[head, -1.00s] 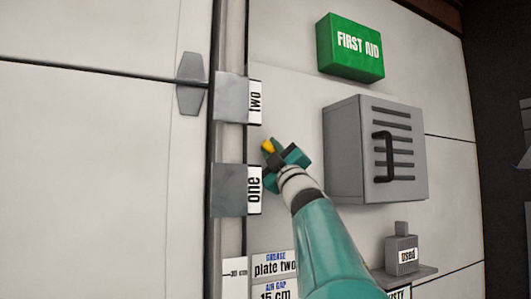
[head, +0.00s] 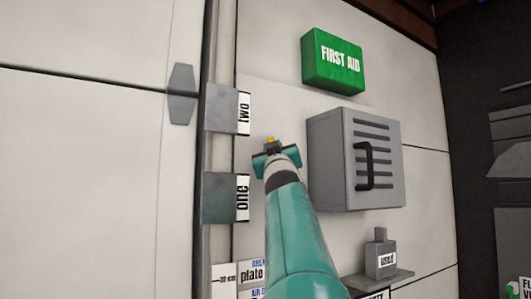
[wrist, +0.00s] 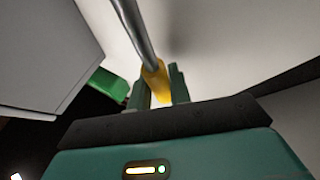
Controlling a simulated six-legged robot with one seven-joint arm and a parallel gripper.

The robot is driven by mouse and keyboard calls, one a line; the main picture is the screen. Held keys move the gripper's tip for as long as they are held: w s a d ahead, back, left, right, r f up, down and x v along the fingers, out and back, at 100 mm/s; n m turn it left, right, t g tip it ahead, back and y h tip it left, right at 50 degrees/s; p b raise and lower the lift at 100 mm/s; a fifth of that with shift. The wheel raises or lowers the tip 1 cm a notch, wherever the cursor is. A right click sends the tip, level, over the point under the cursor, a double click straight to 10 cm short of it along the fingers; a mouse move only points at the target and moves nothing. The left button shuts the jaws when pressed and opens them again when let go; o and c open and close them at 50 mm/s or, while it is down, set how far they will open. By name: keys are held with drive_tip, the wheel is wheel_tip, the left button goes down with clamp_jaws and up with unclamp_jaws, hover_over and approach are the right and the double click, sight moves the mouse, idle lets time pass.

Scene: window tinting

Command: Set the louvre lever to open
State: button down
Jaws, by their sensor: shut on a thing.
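My gripper (head: 273,155) is shut on the yellow grip (wrist: 156,82) of a lever with a round metal rod (wrist: 134,32). In the wrist view the grip sits between the two green fingers, and the rod runs up and to the left from it. In the head view only a small yellow tip (head: 270,141) shows above the fingers. My arm hides the rest of the lever there, so I cannot see its pivot or any open mark. A grey louvred box (head: 330,165) with dark slats and a black handle is on the wall to the right of my gripper.
Two grey plates, marked two (head: 221,108) and one (head: 219,198), stand left of my gripper. A green first aid box (head: 333,62) is above the louvred box. A used bottle (head: 381,256) stands on a small shelf at lower right.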

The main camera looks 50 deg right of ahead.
drive_tip(key=shift+s+d+r+m+g+h, duration=0.1)
drive_tip(key=shift+s+d+m+g+h, duration=0.1)
drive_tip(key=shift+d+m+g, duration=0.55)
drive_tip(key=shift+s+d+r+m+g+h, duration=0.1)
drive_tip(key=shift+d+m+g+h, duration=0.1)
drive_tip(key=shift+m+g, duration=0.65)
drive_tip(key=shift+s+d+r+m+g+h, duration=0.15)
drive_tip(key=shift+d+m+g, duration=0.3)
drive_tip(key=shift+m, duration=0.75)
drive_tip(key=c, duration=1.6)
unclamp_jaws()
drive_tip(key=shift+d+f, duration=0.1)
drive_tip(key=shift+d, duration=0.05)
drive_tip(key=shift+o, duration=0.2)
